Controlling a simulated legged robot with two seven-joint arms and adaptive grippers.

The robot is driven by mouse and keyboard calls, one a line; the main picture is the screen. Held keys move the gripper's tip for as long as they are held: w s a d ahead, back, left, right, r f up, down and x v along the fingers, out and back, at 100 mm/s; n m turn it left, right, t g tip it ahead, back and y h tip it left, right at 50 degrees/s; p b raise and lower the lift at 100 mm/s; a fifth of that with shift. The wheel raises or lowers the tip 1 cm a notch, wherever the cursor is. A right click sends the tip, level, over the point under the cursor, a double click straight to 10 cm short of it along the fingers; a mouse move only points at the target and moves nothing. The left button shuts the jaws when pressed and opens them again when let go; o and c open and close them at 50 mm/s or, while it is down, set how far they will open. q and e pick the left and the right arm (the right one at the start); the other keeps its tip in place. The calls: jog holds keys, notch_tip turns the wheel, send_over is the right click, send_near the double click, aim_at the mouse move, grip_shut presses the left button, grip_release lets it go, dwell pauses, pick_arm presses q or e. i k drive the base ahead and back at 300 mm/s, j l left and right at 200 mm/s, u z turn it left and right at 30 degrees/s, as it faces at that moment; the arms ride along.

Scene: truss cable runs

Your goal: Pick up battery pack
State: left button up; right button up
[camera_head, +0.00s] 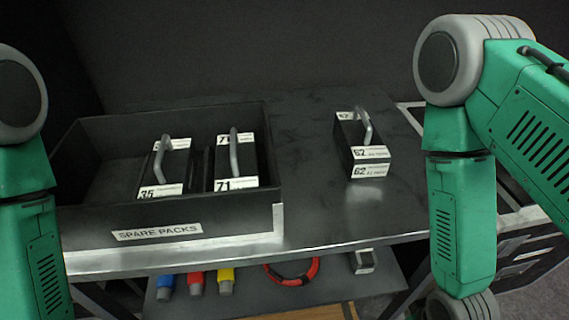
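A battery pack labelled 62 (347,147) stands upright on the dark tabletop, right of the box. It is black with white labels and a grey handle on top. Two more packs, labelled 35 (148,176) and 71 (222,168), stand inside the box marked SPARE PACKS (255,219). They also have grey top handles. My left arm shows at the left edge and my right arm at the right, both green and grey. Neither gripper shows in the picture. No pack is seen being touched by an arm.
The dark table (300,215) is clear between the box and pack 62, and behind them. A lower shelf (250,301) holds blue (165,287), red (196,283) and yellow (227,280) cylinders and a red-black ring (313,271). The box walls stand around packs 35 and 71.

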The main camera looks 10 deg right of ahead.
aim_at(365, 156)
jog(key=j+u, duration=0.1)
jog(key=u, duration=0.15)
jog(key=j+u, duration=0.25)
jog(key=l+z, duration=0.35)
jog(key=k+l+z, duration=0.1)
jog(key=z, duration=0.2)
jog(key=l+z, duration=0.35)
jog(key=u, duration=1.2)
jog(key=z, duration=1.2)
